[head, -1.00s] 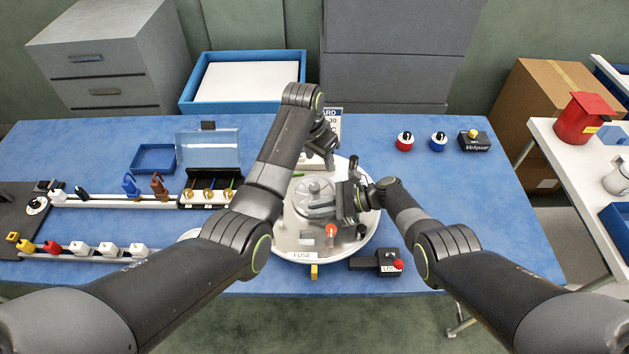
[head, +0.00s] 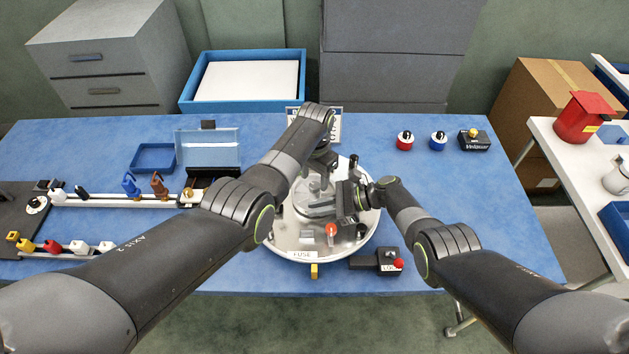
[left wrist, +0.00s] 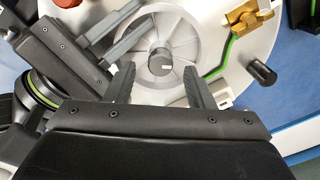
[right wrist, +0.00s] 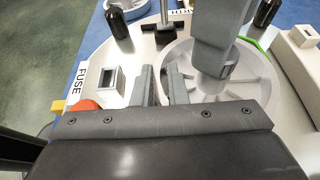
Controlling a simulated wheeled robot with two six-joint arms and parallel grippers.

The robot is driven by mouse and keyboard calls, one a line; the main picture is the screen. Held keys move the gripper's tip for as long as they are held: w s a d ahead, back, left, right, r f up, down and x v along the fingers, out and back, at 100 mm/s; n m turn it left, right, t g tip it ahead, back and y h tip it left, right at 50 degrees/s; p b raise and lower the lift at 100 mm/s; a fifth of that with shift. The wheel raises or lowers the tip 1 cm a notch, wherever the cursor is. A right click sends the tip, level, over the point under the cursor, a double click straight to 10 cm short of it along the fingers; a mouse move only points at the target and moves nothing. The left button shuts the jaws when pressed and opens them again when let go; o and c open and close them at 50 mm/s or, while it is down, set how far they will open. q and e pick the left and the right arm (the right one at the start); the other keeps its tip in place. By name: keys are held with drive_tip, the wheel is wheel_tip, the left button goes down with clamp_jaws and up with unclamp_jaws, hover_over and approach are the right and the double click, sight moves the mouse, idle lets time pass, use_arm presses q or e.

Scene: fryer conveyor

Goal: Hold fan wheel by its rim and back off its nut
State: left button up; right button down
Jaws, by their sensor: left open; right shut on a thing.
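The grey fan wheel (head: 302,205) lies flat on a round white plate (head: 284,238). In the left wrist view, its spokes (left wrist: 187,40) surround a dark grey nut (left wrist: 160,62) with a pale mark. My left gripper (left wrist: 160,88) is open, its fingers either side of the nut's near side; whether they touch it, I cannot tell. My right gripper (right wrist: 160,88) is shut on the wheel's rim, at the wheel's right side in the head view (head: 347,204). In the right wrist view, a left gripper finger hides the nut.
On the plate stand a red knob (head: 331,230), black posts (left wrist: 262,72) and a brass part (left wrist: 245,18) beside a green wire. A black box with a red button (head: 387,260) sits at the front right.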

sight(314, 187)
use_arm(q)
drive_tip(key=shift+f, duration=1.2)
drive_tip(key=c, duration=1)
